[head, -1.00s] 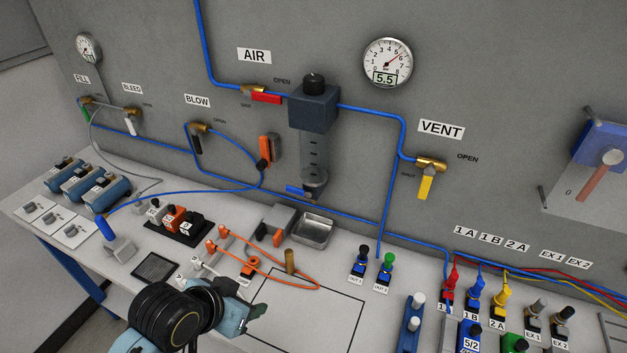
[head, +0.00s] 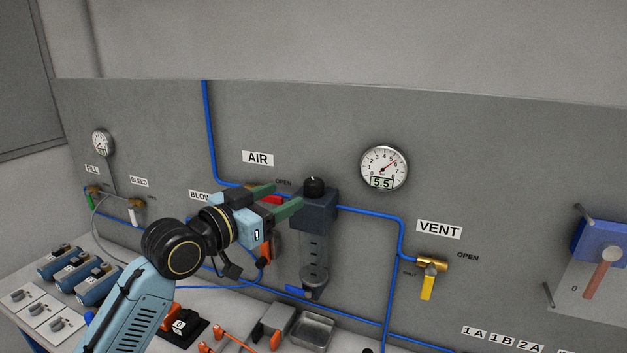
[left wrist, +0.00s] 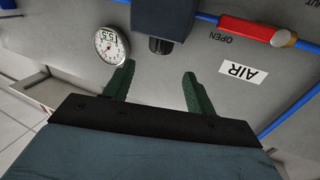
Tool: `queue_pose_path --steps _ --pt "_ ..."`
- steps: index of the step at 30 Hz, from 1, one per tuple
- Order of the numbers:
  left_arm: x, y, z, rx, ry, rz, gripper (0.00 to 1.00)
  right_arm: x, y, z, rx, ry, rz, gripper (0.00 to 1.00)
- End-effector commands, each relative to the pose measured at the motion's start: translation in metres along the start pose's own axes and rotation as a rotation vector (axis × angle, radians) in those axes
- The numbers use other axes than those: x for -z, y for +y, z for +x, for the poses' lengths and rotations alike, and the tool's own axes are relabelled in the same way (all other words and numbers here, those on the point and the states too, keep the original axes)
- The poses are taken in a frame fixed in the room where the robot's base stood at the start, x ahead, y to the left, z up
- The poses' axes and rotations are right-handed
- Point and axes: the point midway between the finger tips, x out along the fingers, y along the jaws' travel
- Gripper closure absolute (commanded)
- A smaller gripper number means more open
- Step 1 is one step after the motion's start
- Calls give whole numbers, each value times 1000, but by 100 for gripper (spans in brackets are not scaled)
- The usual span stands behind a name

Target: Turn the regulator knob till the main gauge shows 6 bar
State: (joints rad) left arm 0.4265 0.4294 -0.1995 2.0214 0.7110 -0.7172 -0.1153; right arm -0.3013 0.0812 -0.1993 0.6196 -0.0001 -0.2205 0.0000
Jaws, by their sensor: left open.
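The black regulator knob (head: 314,187) sits on top of the dark blue regulator block (head: 315,211) on the grey panel. The main gauge (head: 384,168) is right of it and its display reads 5.5. My left gripper (head: 282,199) is open and empty, just left of the knob and apart from it. In the left wrist view the picture is upside down; the green fingers (left wrist: 159,80) are spread, with the knob (left wrist: 160,46) beyond their tips and the gauge (left wrist: 112,44) beside it. My right gripper is not in view.
The red AIR valve handle (head: 270,199) is partly hidden behind my left fingers. A blue hose (head: 209,130) runs down the panel to it. The yellow VENT valve (head: 428,284) is at the right. A bench with a metal tray (head: 313,329) lies below. The panel above the knob is clear.

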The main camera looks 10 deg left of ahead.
Motion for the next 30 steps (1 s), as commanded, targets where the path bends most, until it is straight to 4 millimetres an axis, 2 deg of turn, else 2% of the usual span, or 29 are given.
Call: queue_pose_path --steps 6,15,21,30 --pt "3 0 46 1 0 -2 44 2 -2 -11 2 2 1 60" --pt "1 0 89 1 -1 -1 44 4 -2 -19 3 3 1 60" --pt "-1 0 100 0 -2 1 44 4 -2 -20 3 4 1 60" --pt "-1 0 101 1 -2 1 45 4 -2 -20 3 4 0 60"
